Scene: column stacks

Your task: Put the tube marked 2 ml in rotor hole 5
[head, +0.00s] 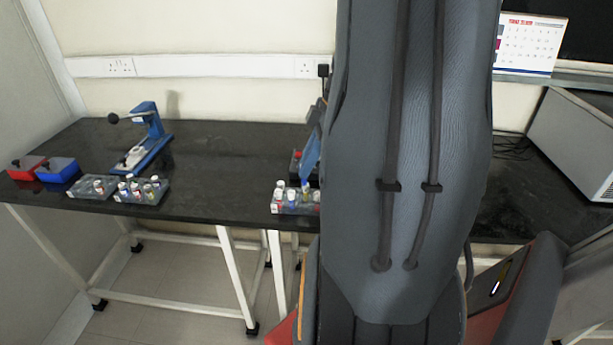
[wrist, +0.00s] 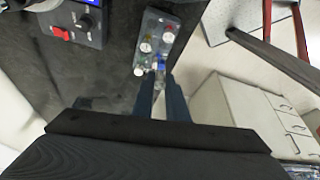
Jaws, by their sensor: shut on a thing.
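In the wrist view, the two dark blue fingers of my gripper (wrist: 162,82) reach to the near end of a grey rack. They are closed on a small tube with a blue and white top (wrist: 158,67), at that end of the rack. I cannot read its marking or tell whether it is clear of its hole. The rack (wrist: 152,22) holds several other capped tubes; it also shows in the head view (head: 276,208), beside my arm. My arm hides much of the bench there. I cannot make out a rotor or its numbered holes in either view.
A dark box with a red switch (wrist: 62,34) lies near the rack. At the left of the bench stand a blue lever device (head: 152,150), a red box (head: 24,168), a blue box (head: 57,170) and two more tube racks (head: 92,187). The bench middle is clear.

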